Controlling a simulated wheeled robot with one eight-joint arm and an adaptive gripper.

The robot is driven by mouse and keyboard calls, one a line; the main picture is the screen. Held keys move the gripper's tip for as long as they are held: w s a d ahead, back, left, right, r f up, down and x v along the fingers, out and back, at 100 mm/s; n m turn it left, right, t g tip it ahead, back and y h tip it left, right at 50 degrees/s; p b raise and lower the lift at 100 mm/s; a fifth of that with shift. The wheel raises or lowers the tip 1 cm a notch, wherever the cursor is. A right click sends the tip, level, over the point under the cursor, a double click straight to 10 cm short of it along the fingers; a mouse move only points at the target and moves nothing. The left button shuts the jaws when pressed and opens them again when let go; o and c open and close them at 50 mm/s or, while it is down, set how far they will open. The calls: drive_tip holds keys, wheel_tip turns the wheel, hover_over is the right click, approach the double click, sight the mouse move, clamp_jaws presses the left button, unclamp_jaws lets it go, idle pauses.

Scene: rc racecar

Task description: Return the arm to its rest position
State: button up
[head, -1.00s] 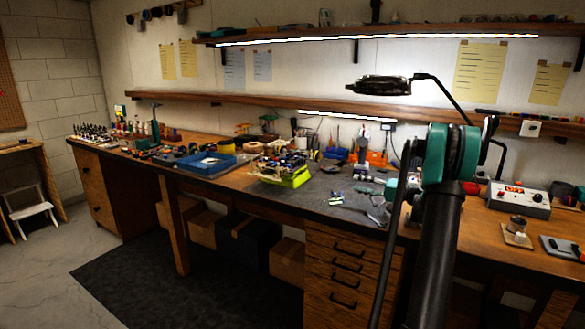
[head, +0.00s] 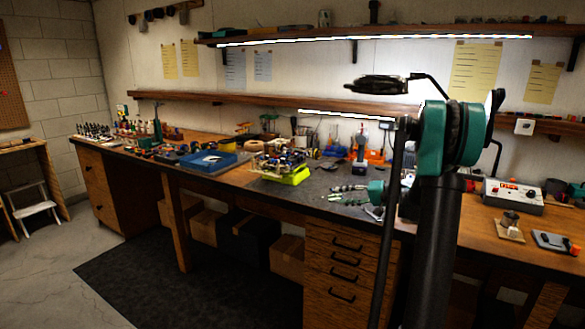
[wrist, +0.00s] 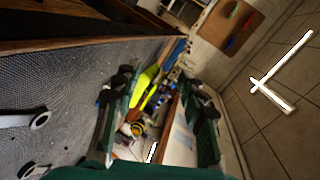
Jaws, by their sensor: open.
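My gripper (head: 334,195) is over the dark worktop near the bench's front edge, to the right of the lime-green racecar (head: 287,176). In the wrist view my gripper (wrist: 158,95) has its two teal fingers with black pads spread wide apart, with nothing held between them. Lime-yellow parts of the car (wrist: 150,78) show beyond and between the fingers, at a distance. My arm's black links and teal joint stand in the right part of the head view and hide some of the bench behind.
The wooden workbench (head: 335,212) runs along the wall. A blue tray (head: 208,162), orange holders (head: 374,157) and a control box (head: 515,196) stand on it. A shelf (head: 260,103) hangs above. The floor left of the mat (head: 170,285) is open.

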drive_tip(key=s+a+f+g+h, duration=0.1)
drive_tip(key=s+a+f+h, duration=0.3)
drive_tip(key=s, duration=0.5)
drive_tip(key=s+d+f+h, duration=0.1)
drive_tip(key=s+f+h, duration=0.2)
drive_tip(key=s, duration=0.6)
drive_tip(key=s+d+f+n+g+h, duration=0.1)
drive_tip(key=s+f+h, duration=0.2)
drive_tip(key=s, duration=0.7)
drive_tip(key=s+d+f+n+h, duration=0.1)
drive_tip(key=s+f, duration=0.4)
drive_tip(key=s, duration=0.5)
drive_tip(key=shift+s+d+g+h, duration=0.25)
drive_tip(key=shift+g+h, duration=0.15)
drive_tip(key=shift+h, duration=0.5)
